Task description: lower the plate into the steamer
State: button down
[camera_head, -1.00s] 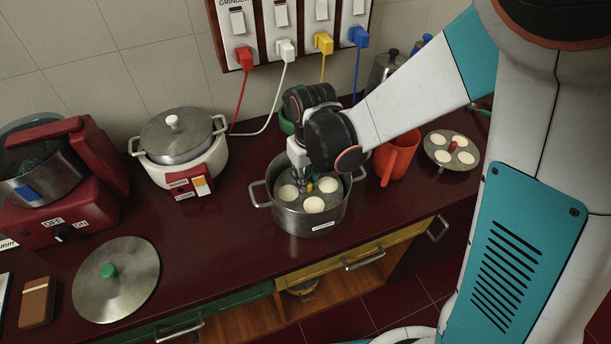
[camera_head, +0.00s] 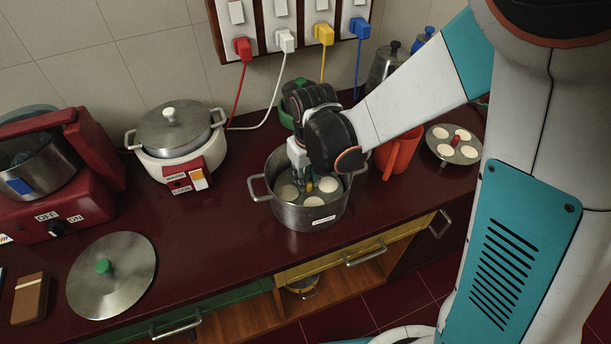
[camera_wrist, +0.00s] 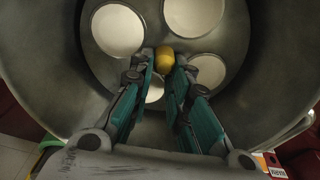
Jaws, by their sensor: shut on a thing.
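The steamer (camera_head: 322,214) is a steel pot with two side handles, standing open on the counter. The plate (camera_wrist: 152,34) is grey and round, with several white round cakes and a yellow knob (camera_wrist: 165,62) at its middle. It sits inside the steamer, below the rim, and looks about level. My gripper (camera_wrist: 165,70) points down into the pot and is shut on the yellow knob, which shows between its fingertips in the wrist view. In the head view my wrist hides the pot's back right part. Whether the plate touches the pot's bottom cannot be told.
A red cup (camera_head: 398,155) stands close right of the steamer, with another cake plate (camera_head: 465,152) with a red knob beyond. A white cooker (camera_head: 180,163) and a green-knobbed lid (camera_head: 128,272) are at left. Wall plugs (camera_head: 324,35) and cords are behind. Counter left of the steamer is clear.

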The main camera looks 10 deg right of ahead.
jog(key=shift+f, duration=0.3)
dwell(0.5)
jog(key=c, duration=1.4)
grip_release()
jog(key=shift+c, duration=0.2)
jog(key=shift+r, duration=0.15)
